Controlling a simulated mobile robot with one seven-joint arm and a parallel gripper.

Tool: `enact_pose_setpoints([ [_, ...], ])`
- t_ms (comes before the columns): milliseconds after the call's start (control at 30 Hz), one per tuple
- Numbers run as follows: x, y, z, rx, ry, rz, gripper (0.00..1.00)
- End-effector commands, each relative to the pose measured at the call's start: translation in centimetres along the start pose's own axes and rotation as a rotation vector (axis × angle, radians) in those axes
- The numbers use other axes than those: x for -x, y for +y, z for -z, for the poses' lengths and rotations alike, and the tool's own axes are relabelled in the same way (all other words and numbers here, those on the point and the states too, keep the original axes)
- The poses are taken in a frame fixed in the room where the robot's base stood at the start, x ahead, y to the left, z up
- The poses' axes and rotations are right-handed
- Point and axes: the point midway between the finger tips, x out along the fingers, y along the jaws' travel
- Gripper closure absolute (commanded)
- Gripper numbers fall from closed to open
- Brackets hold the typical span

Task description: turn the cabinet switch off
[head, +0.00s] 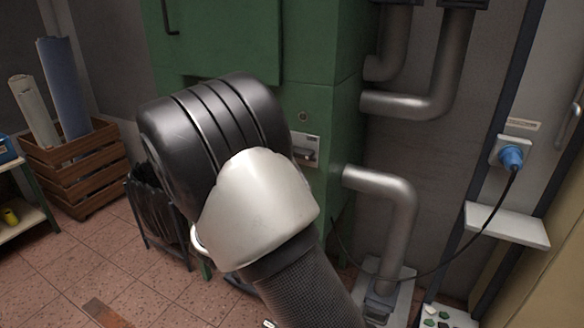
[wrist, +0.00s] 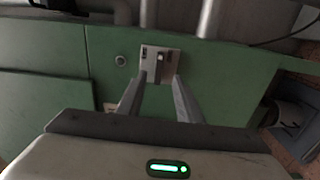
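The green cabinet (head: 312,45) fills the middle of the head view, and its green face also shows in the wrist view (wrist: 225,80). The cabinet switch (head: 306,151) is a pale metal plate with a dark lever, on the cabinet's lower front just right of my arm. In the wrist view the switch (wrist: 160,57) lies straight ahead, between the lines of my fingers. My gripper (wrist: 159,82) is open, its two fingers apart with nothing between them. I cannot tell whether the fingertips touch the plate. In the head view my arm hides the gripper.
Metal pipes (head: 405,195) run along the cabinet's right side. A blue plug (head: 511,157) with a black cable hangs on the right wall. A wooden crate (head: 75,170) with rolls and a dark bin (head: 152,205) stand at left.

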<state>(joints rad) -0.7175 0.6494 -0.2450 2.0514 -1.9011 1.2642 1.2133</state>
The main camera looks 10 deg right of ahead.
Motion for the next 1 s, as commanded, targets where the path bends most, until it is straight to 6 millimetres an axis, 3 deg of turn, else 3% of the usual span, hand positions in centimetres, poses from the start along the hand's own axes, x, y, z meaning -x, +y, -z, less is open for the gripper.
enact_pose_setpoints([
  [100,2.4,0.1,0.1,0.0,0.002,0.0,0.67],
  [300,4.5,0.0,0.0,-0.001,0.0,0.0,0.67],
  [733,4.7,0.2,-0.3,-0.003,-0.011,0.004,0.67],
  [867,3.8,1.4,-3.9,-0.022,-0.116,0.055,0.67],
  [967,3.2,2.9,-9.8,-0.061,-0.284,0.165,0.67],
  [1000,3.4,3.3,-12.7,-0.086,-0.362,0.231,0.67],
])
